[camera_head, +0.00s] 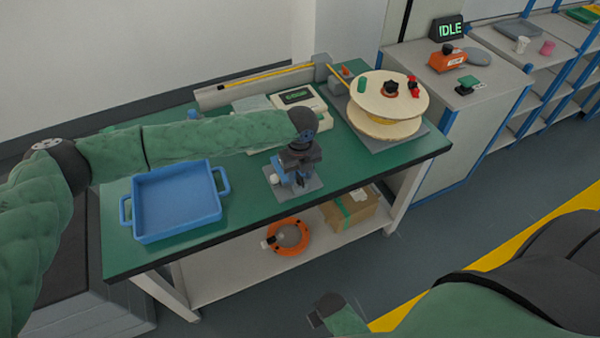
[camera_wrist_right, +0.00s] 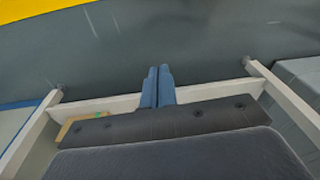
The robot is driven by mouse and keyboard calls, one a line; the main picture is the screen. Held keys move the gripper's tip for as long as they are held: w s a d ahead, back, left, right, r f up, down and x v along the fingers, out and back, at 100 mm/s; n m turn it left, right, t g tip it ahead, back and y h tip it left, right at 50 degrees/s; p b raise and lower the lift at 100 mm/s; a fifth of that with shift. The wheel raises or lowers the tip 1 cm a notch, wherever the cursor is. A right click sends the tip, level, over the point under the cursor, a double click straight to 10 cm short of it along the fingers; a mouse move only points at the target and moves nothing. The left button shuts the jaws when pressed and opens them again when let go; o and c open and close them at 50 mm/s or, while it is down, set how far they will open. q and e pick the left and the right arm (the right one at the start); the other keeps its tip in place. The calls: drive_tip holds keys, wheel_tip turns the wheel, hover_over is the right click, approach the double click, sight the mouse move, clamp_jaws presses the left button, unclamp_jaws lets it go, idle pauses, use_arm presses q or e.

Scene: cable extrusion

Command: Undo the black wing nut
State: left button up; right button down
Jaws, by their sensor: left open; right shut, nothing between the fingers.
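A small dark knob (camera_head: 390,88) sits at the middle of the pale spool's top disc (camera_head: 372,98); at this size I cannot tell whether it is the black wing nut. My left gripper (camera_head: 296,182) points down over a small grey plate (camera_head: 312,187) near the table's front edge. Its jaws are open, and blue parts there hide what lies between them. The left gripper is apart from the spool. My right gripper (camera_wrist_right: 158,86) is shut and empty in the right wrist view, with its two blue fingers together, above the floor and away from the tabletop.
A blue tray (camera_head: 177,235) stands at the table's left. A red piece (camera_head: 413,87) and a green cylinder (camera_head: 362,86) are on the spool. A white device (camera_head: 312,108) stands behind. A lower shelf holds an orange ring (camera_head: 288,250) and a box (camera_head: 353,210).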

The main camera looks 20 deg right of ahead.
use_arm(q)
drive_tip(key=shift+c, duration=0.2)
clamp_jaws()
use_arm(e)
drive_tip(key=shift+a, duration=0.1)
